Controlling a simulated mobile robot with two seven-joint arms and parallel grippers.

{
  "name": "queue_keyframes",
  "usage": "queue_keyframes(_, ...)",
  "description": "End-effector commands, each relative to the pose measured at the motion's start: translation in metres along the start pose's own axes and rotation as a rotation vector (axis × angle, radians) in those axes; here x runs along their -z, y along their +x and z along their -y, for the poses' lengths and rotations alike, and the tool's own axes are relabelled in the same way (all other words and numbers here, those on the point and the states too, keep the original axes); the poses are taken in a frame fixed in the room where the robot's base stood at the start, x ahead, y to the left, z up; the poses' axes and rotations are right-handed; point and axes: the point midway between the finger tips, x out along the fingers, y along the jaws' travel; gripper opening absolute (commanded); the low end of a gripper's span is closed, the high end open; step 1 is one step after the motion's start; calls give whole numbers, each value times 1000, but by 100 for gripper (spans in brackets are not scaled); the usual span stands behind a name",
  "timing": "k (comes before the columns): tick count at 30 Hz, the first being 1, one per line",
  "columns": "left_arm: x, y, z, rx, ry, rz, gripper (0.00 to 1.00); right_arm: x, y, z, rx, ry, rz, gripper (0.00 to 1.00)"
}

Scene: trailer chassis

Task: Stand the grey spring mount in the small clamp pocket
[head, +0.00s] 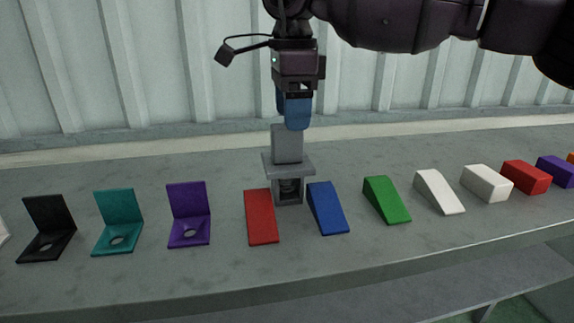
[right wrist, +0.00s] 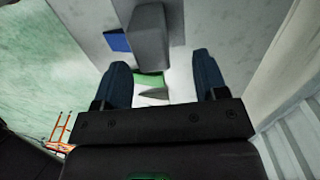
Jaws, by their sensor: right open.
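The grey spring mount (head: 287,145) stands upright on the bench. It has a block on top, a wide plate below that, and a dark coil inside a lower frame. My right gripper (head: 294,127) is over it, with blue fingers pointing down. The fingertips overlap the top of the block in the head view. In the right wrist view the gripper (right wrist: 163,66) is open and empty. The mount's grey block (right wrist: 149,32) lies just beyond the fingertips, nearer the left finger. I cannot make out a clamp pocket. My left gripper is not in view.
A red wedge (head: 262,217) and a blue wedge (head: 328,209) stand close on either side of the mount. Purple (head: 188,215), teal (head: 118,224) and black (head: 47,230) angle brackets are to the left. Green (head: 386,200) and white (head: 438,191) wedges continue right. A ribbed wall stands behind.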

Motion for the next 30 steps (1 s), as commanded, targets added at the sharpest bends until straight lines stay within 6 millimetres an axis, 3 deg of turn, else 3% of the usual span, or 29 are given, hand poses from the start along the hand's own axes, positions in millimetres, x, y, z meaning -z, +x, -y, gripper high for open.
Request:
queue_keyframes(7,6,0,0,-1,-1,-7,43,-3,15,-2,-2,-1,0,66)
queue_keyframes(18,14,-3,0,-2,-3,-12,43,-10,57,-8,-2,2,1,66)
queue_keyframes(26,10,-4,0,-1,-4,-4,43,-10,60,-8,-1,1,1,66)
queue_keyframes(30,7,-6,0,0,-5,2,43,-10,60,-8,-1,1,1,48)
